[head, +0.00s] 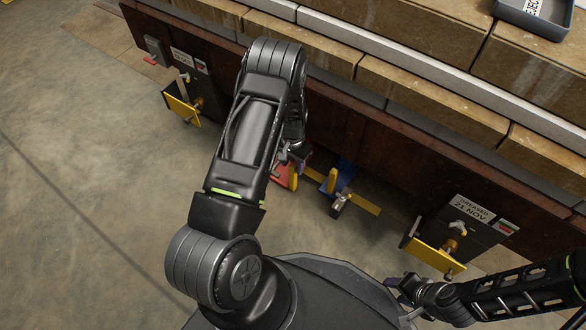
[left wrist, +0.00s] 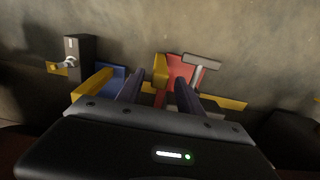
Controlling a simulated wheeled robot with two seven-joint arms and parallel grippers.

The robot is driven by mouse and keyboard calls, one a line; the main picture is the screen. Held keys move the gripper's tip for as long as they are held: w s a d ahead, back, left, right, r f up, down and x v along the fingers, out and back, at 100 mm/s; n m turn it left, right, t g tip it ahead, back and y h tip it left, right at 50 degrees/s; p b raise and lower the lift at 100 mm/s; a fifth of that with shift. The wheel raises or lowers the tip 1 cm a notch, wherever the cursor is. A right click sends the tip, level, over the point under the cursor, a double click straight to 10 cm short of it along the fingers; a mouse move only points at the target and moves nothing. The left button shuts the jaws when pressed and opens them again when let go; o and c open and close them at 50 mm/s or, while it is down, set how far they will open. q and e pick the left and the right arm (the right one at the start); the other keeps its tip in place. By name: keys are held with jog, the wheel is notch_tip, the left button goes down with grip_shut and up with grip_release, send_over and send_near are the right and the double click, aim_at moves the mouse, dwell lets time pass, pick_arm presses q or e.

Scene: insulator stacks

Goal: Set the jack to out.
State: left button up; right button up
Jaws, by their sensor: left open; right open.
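No part is labelled as the jack. A red block with a grey T-shaped handle (left wrist: 200,62) and a yellow piece (left wrist: 160,70) stands low by the bench in the left wrist view. The red part (head: 285,176) shows in the head view beside my left gripper (head: 292,158), partly hidden by my arm. Beside it is a blue and yellow unit (head: 335,180) with a grey metal end. My left gripper's fingers (left wrist: 159,92) are open and apart, with the yellow piece seen between and beyond them. Contact cannot be told. My right gripper (head: 415,295) is open and empty at the lower right.
A dark box with a lever (left wrist: 78,50) stands left in the left wrist view. Labelled boxes with yellow flaps sit along the bench at left (head: 182,106) and right (head: 440,250). A grey tray (head: 535,22) lies on the bench top. The floor at left is clear.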

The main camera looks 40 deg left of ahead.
pick_arm(q)
jog(key=shift+f, duration=0.85)
jog(key=shift+c, duration=0.5)
grip_shut()
dwell(0.3)
